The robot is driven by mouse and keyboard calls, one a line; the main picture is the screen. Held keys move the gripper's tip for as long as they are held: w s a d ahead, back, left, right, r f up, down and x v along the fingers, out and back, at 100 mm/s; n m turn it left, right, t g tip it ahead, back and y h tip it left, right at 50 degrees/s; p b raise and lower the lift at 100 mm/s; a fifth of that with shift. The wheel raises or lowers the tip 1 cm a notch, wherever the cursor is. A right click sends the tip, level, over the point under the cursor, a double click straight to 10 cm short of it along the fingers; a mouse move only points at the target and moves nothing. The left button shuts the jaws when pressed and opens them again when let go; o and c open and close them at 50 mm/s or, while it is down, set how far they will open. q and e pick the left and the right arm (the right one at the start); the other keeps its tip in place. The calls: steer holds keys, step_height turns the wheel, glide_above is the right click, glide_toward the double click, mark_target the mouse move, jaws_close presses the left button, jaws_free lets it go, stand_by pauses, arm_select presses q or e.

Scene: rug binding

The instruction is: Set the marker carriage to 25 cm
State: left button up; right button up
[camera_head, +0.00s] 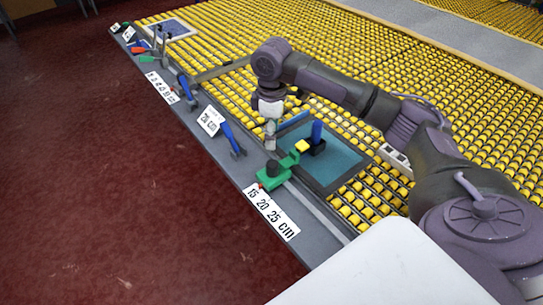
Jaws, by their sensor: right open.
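The green marker carriage (272,176) with a dark knob sits on a grey rail along the table edge. A green arm reaches from it toward a yellow block (302,146). The scale label (271,212) reading 15 20 25 cm lies in front of it, and the carriage is near the label's 15 end. My right gripper (270,146) points down just behind the carriage knob. It is open, with nothing visible between its fingers. Whether it touches the carriage cannot be told. My left gripper is not in view.
A teal panel (342,168) in a dark frame lies behind the carriage, with a blue upright handle (317,132) on it. Yellow rollers fill the table behind. The rail right of the carriage looks clear.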

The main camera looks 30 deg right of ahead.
glide_above(272, 164)
step_height(272, 164, down, 5)
steer(key=shift+s+p, duration=0.15)
steer(key=shift+p, duration=0.15)
steer(key=f, duration=0.3)
steer(key=shift+w+d+f, duration=0.1)
steer(key=shift+w+f, duration=0.15)
steer(key=shift+f, duration=0.05)
step_height(272, 164, down, 2)
steer(key=shift+f+p, duration=0.2)
steer(key=shift+p, duration=0.1)
steer(key=shift+s+f, duration=0.1)
steer(key=shift+f, duration=0.65)
steer(key=shift+c, duration=0.4)
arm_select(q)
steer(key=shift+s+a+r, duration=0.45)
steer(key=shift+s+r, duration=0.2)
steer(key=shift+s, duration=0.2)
arm_select(e)
jaws_close()
